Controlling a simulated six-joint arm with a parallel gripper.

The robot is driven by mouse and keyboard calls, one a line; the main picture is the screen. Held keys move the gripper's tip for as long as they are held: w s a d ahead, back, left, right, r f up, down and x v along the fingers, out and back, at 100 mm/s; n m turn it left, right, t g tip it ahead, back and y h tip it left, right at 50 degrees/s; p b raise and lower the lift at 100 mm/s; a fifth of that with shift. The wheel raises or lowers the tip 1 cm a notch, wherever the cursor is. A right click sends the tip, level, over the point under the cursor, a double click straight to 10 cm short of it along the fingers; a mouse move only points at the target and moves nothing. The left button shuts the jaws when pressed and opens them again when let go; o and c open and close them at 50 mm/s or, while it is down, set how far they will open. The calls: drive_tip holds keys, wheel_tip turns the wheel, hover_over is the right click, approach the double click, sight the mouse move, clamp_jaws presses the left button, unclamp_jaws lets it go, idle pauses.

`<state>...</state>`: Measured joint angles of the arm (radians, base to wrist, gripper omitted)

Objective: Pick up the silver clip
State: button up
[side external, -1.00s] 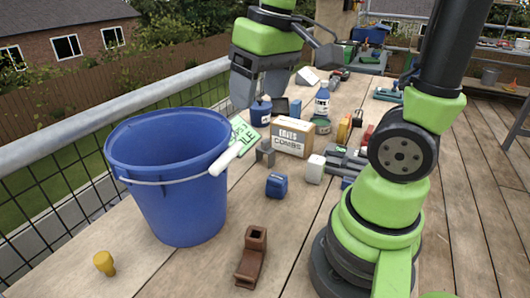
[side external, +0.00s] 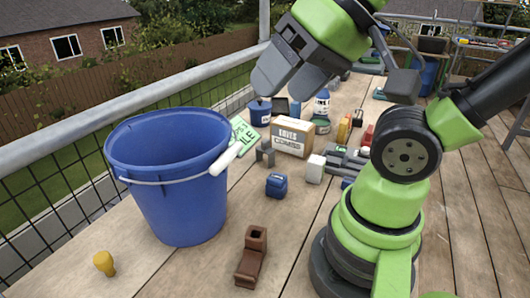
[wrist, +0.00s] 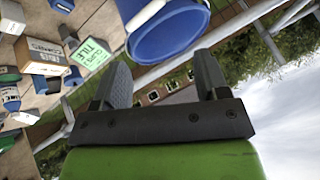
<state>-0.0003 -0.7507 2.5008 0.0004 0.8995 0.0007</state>
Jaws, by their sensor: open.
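A small grey, two-legged piece, which looks like the silver clip (side external: 265,153), stands on the planks in the side view, between the blue bucket and the COMBS box. A grey piece that seems to be the same one shows at the upper left in the wrist view (wrist: 69,40), beside the green-and-white tile box. My gripper (side external: 282,88) is open and empty. It is raised and tilted above the work area, well apart from the clip. In the wrist view my gripper's (wrist: 163,72) fingers are spread with nothing between them.
The blue bucket (side external: 165,195) stands left of the clip. The COMBS box (side external: 292,137), green-and-white tile box (side external: 243,132), blue cube (side external: 276,186) and white block (side external: 315,169) crowd around it. A brown pipe piece (side external: 251,258) lies in front. A railing (side external: 120,107) runs along the left.

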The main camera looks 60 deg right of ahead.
drive_tip(key=shift+c, duration=0.6)
